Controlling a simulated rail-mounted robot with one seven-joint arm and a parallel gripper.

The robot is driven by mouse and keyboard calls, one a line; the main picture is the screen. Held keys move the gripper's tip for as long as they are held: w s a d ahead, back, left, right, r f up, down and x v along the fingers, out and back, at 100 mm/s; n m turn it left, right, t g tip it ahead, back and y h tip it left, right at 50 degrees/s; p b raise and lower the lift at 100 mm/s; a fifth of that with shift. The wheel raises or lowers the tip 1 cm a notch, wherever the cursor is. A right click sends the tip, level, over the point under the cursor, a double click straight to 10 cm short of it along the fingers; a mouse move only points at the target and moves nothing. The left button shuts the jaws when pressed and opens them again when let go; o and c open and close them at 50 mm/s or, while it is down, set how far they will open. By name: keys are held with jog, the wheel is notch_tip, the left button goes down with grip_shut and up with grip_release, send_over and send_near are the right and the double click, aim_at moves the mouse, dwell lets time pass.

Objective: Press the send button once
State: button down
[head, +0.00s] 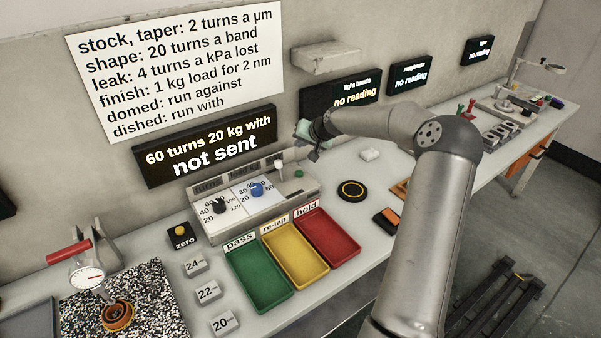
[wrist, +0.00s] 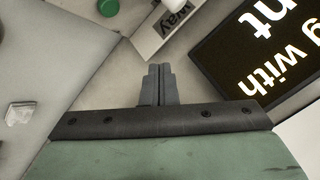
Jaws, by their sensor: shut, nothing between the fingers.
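The control box (head: 248,215) stands against the wall with a black knob (head: 219,207), a blue knob (head: 256,190) and a small pale lever (head: 280,168). A small green button (head: 298,174) sits at its right end; I read no send label on it. The green button also shows at the top edge of the wrist view (wrist: 107,7). The display (head: 205,146) above reads "60 turns 20 kg with" and "not sent". My gripper (head: 306,138) is up above and behind the box's right end, apart from the button. Its fingers (wrist: 158,70) are shut and empty.
Green, yellow and red trays (head: 329,238) lie before the box. A yellow zero button (head: 180,230), labelled blocks (head: 208,291) and a dial gauge (head: 87,276) are at left. A black round pad (head: 352,190) lies right. A wall ledge (head: 327,57) is above my gripper.

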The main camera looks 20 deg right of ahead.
jog(key=shift+f, duration=0.15)
jog(key=b, duration=0.4)
send_over(301, 174)
notch_tip(301, 174, down, 8)
jog(key=shift+r, duration=0.1)
jog(key=shift+f, duration=0.35)
jog(key=shift+f+b, duration=0.1)
jog(key=shift+b, duration=0.2)
dwell(1.3)
jog(key=shift+f+b, duration=0.35)
jog(key=shift+b, duration=0.05)
jog(key=shift+f+b, duration=0.45)
jog(key=shift+f, duration=0.1)
dwell(0.5)
jog(key=shift+r, duration=0.15)
jog(key=shift+r+p, duration=0.4)
jog(key=shift+r, duration=0.4)
